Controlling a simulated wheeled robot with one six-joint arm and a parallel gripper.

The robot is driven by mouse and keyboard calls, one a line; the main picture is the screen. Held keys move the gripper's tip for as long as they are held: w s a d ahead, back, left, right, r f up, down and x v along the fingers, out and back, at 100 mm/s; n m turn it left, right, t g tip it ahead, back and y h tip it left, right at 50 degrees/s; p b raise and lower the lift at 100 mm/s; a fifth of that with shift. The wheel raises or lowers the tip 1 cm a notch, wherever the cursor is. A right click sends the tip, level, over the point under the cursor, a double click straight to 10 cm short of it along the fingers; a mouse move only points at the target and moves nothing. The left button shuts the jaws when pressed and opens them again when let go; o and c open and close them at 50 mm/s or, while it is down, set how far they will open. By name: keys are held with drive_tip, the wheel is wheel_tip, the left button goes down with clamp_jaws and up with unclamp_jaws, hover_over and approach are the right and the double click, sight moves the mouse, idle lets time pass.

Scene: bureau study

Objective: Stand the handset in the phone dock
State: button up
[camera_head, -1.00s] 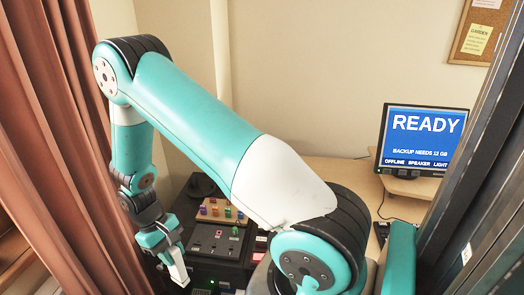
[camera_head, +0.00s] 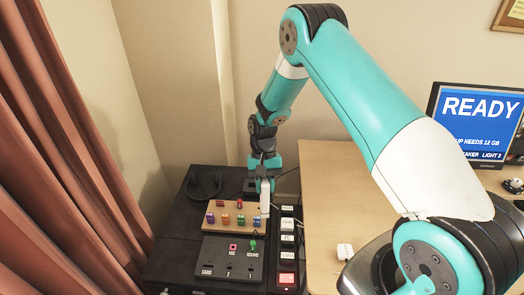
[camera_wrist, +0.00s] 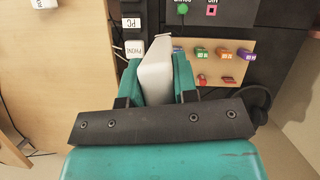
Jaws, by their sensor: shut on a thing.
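The white handset (camera_head: 265,199) is held in my gripper (camera_head: 264,178), hanging below its fingers in the head view. In the wrist view the pale handset (camera_wrist: 157,72) sits between the two teal fingers of my gripper (camera_wrist: 157,84), which are shut on it. It is above the right end of the wooden peg board, beside a column of labelled switches. I cannot make out the phone dock for certain; my gripper and the handset hide part of the black surface behind them.
The wooden board (camera_head: 190,216) carries several coloured pieces. A dark panel (camera_head: 222,262) lies in front of it, and labelled switches (camera_head: 287,243) run along its right. A black curved object (camera_head: 205,187) lies behind. The desk (camera_head: 330,205) has clear room; a monitor (camera_head: 478,122) stands right.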

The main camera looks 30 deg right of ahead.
drive_tip(key=w+d+f+m+t+y+b, duration=0.1)
drive_tip(key=w+d+f+m+t+b, duration=0.2)
drive_tip(key=w+m, duration=0.4)
drive_tip(key=w+d+m+t+b, duration=0.1)
drive_tip(key=w+d+m+b, duration=0.1)
drive_tip(key=w+m+b, duration=0.35)
drive_tip(key=w+d+f+m+t+y+b, duration=0.1)
drive_tip(key=w+d+f+m+t+b, duration=0.15)
drive_tip(key=w+m, duration=0.6)
drive_tip(key=shift+n, duration=0.5)
drive_tip(key=f+b, duration=0.1)
drive_tip(key=b, duration=0.1)
drive_tip(key=f+b, duration=0.2)
drive_tip(key=w+f+b, duration=0.1)
drive_tip(key=b, duration=0.1)
drive_tip(key=shift+w+d+f, duration=0.1)
drive_tip(key=shift+d+f, duration=0.15)
drive_tip(key=shift+f, duration=0.1)
drive_tip(key=shift+a+r+p, duration=0.1)
drive_tip(key=shift+p, duration=0.95)
drive_tip(key=shift+f+b, duration=0.55)
drive_tip(key=shift+f, duration=1.15)
idle(1.3)
drive_tip(key=o, duration=0.9)
